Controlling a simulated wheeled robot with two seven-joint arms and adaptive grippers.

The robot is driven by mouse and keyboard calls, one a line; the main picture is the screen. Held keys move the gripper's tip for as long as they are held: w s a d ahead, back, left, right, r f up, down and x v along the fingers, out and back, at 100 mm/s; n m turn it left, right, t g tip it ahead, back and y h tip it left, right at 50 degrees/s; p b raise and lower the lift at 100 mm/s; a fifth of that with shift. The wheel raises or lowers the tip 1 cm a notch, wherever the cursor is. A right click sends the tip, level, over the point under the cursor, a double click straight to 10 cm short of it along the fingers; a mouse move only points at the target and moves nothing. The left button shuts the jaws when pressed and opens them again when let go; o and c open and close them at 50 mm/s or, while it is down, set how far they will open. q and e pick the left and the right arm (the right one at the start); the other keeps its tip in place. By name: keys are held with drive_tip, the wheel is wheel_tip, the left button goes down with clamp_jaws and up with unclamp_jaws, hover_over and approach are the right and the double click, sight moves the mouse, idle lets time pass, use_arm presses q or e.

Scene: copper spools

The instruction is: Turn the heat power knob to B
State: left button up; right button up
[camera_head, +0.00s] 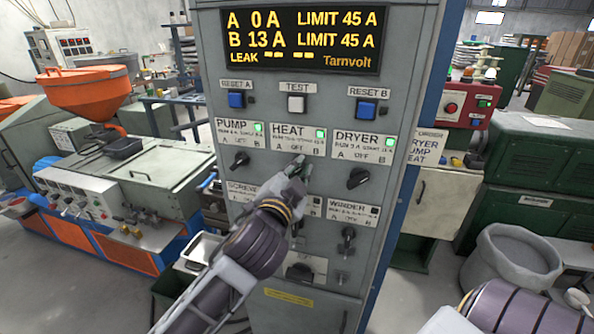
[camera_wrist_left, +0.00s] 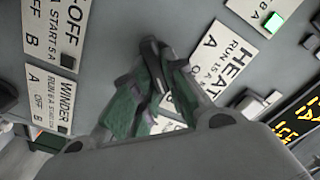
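The heat power knob (camera_head: 299,160) is a dark knob below the HEAT label (camera_head: 299,139) on the grey panel, whose scale reads A, OFF, B. The HEAT lamp is lit green. My left gripper (camera_head: 303,172) is at this knob, and its fingers cover much of it. In the left wrist view, the green-padded fingers (camera_wrist_left: 152,88) close on both sides of the dark knob (camera_wrist_left: 152,52). Its pointer seems to lean to the upper right in the head view. The display (camera_head: 300,40) reads A 0 A and B 13 A. My right gripper is out of view.
The pump knob (camera_head: 239,160) and dryer knob (camera_head: 358,178) flank the heat knob closely, both under green lamps. The winder knob (camera_head: 347,236) is below right. Blue reset buttons and a white TEST button (camera_head: 296,103) sit above. My right forearm shows at the bottom right.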

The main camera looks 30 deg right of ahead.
use_arm(q)
drive_tip(key=o, duration=0.4)
drive_tip(key=shift+v, duration=6)
drive_tip(key=shift+w+f, duration=0.1)
